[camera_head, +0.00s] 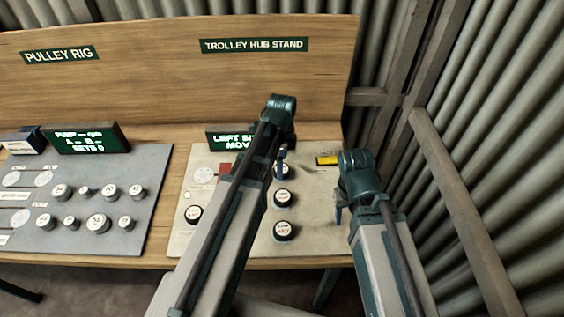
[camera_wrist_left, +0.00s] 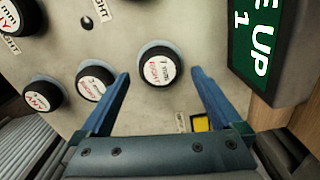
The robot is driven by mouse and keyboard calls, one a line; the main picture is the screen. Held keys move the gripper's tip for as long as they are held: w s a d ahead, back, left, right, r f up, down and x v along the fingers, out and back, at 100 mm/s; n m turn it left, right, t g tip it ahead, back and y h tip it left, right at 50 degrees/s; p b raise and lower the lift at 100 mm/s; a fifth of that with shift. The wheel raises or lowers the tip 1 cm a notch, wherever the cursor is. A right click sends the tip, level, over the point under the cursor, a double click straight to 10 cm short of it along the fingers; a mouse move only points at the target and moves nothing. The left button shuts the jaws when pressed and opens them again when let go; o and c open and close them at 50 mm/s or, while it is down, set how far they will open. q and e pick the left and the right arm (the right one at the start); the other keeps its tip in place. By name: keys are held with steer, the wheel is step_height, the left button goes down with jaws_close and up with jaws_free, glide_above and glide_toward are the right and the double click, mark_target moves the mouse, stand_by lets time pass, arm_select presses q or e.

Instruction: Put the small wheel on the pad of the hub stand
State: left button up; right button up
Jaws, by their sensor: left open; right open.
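The hub stand (camera_head: 320,235) is a pale panel under the sign "TROLLEY HUB STAND"; its left part is partly covered by my left arm. I cannot make out a small wheel or a clear pad in either view. My left gripper (camera_head: 281,163) points down at the panel's upper buttons, open. In the left wrist view its fingers (camera_wrist_left: 163,82) stand apart on either side of a round white-capped button (camera_wrist_left: 158,71) marked "1 mm RIGHT"; contact cannot be told. My right gripper (camera_head: 338,208) is open and empty at the panel's right edge.
More round buttons (camera_head: 285,230) sit on the panel, with a red square (camera_head: 224,171) and a yellow piece (camera_head: 328,160). A green-lit display (camera_head: 231,139) stands behind, partly hidden. The grey pulley rig panel (camera_head: 120,215) lies left. A corrugated wall (camera_head: 490,140) closes the right.

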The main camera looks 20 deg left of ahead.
arm_select(q)
step_height(320, 180, up, 10)
steer(key=p, duration=0.9)
steer(key=s+d+n+y, duration=0.1)
steer(key=s+d+n, duration=0.9)
steer(key=s+n, duration=0.2)
steer(key=shift+s+d+r+n, duration=0.15)
steer(key=shift+s+n, duration=0.25)
steer(key=shift+s, duration=0.75)
step_height(320, 180, down, 3)
steer(key=shift+r+b, duration=0.2)
steer(key=shift+b, duration=0.95)
